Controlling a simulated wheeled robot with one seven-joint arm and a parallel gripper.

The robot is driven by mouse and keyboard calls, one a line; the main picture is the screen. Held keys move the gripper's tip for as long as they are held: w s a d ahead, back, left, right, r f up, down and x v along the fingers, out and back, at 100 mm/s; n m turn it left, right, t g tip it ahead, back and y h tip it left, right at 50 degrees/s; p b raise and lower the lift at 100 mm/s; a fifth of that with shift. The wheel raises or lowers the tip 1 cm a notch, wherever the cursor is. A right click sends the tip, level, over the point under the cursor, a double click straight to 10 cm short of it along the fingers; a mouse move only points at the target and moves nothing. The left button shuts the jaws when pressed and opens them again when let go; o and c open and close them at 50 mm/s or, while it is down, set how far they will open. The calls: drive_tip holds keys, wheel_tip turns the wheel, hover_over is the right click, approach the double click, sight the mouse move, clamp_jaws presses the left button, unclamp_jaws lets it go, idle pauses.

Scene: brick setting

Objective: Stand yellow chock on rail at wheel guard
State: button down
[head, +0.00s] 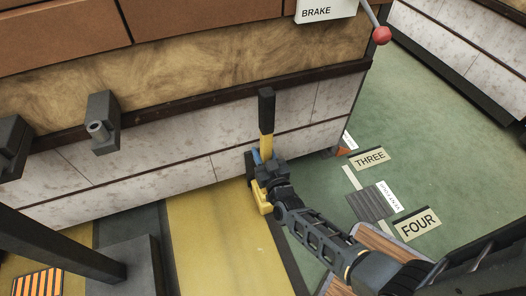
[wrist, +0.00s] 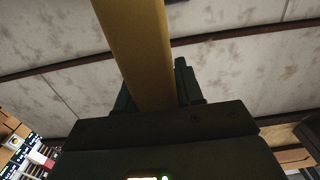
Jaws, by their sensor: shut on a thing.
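The yellow chock (head: 267,142) shows in the head view as an upright yellow handle with a black upper end, close to the pale wall panels. A yellow block (head: 263,199) shows low beside my gripper and looks like its lower part, but my gripper covers the join. My gripper (head: 262,163) is shut on the handle. In the wrist view the yellow handle (wrist: 139,50) rises between the fingers (wrist: 155,95). A dark piece at the wall foot beside the gripper is mostly hidden. I cannot tell which part is the rail or wheel guard, or whether the chock touches it.
A BRAKE sign (head: 326,11) and a red-knobbed lever (head: 381,35) are above right. A grey bracket (head: 102,122) juts from the wall at left. The yellow floor strip (head: 215,240) is clear.

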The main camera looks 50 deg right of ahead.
drive_tip(key=shift+w+d, duration=0.1)
idle(0.4)
drive_tip(key=c, duration=0.7)
unclamp_jaws()
drive_tip(key=shift+f, duration=0.25)
drive_tip(key=p+v, duration=0.1)
drive_tip(key=v, duration=0.3)
drive_tip(key=p+v, duration=0.1)
drive_tip(key=v, duration=0.3)
drive_tip(key=p+v, duration=0.1)
drive_tip(key=v, duration=0.3)
drive_tip(key=shift+r, duration=0.25)
